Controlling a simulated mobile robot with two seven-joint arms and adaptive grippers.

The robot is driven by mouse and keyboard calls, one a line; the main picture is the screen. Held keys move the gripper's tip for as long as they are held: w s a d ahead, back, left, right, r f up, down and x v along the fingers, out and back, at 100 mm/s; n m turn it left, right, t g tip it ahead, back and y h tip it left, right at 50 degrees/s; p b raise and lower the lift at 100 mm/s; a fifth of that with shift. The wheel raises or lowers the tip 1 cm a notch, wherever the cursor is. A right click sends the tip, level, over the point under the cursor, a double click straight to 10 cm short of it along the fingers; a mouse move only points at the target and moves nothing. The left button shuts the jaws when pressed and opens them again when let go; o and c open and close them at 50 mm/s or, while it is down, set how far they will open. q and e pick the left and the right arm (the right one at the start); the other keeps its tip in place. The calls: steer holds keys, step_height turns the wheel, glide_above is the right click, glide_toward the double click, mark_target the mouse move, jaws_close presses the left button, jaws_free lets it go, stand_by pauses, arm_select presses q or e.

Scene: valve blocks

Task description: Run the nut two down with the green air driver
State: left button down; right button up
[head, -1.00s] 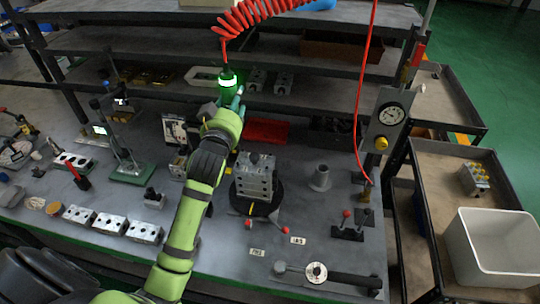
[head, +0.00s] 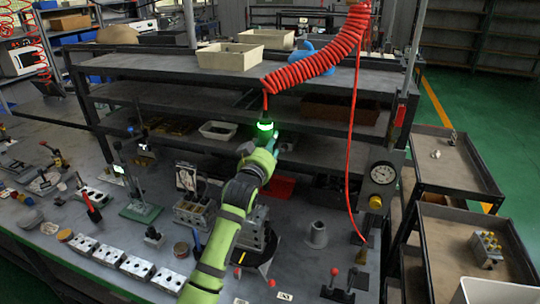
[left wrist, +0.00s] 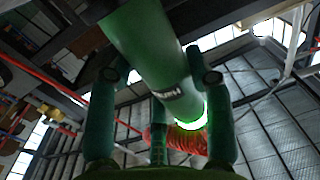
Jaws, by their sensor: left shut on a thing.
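The green air driver (head: 265,126) with a bright green glowing ring hangs below a coiled red hose in the head view. My left gripper (head: 270,146) is shut around it, in front of the lower shelf and above the bench. In the left wrist view the driver's thick green body (left wrist: 145,55) runs between the fingers of the gripper (left wrist: 160,110), with the glowing ring and red coil beyond. A grey valve block (head: 256,232) stands on a dark round base, partly hidden behind my left arm. Its nuts are too small to tell apart. My right gripper is out of view.
A shelf rack (head: 170,73) spans the back of the bench. A red hose (head: 353,150) hangs near a gauge (head: 383,173) on the right. Several metal blocks (head: 138,267) line the front left. A grey hollow cylinder (head: 317,235) stands right of the valve block.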

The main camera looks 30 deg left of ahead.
arm_select(q)
steer(key=shift+a, duration=0.8)
steer(key=shift+d+r, duration=0.15)
steer(key=shift+d, duration=0.05)
steer(key=shift+d+f, duration=0.1)
steer(key=shift+f, duration=0.5)
step_height(320, 180, down, 2)
steer(key=shift+f+b, duration=0.25)
steer(key=shift+b, duration=0.75)
steer(key=shift+f+b, duration=0.4)
steer(key=shift+f, duration=0.25)
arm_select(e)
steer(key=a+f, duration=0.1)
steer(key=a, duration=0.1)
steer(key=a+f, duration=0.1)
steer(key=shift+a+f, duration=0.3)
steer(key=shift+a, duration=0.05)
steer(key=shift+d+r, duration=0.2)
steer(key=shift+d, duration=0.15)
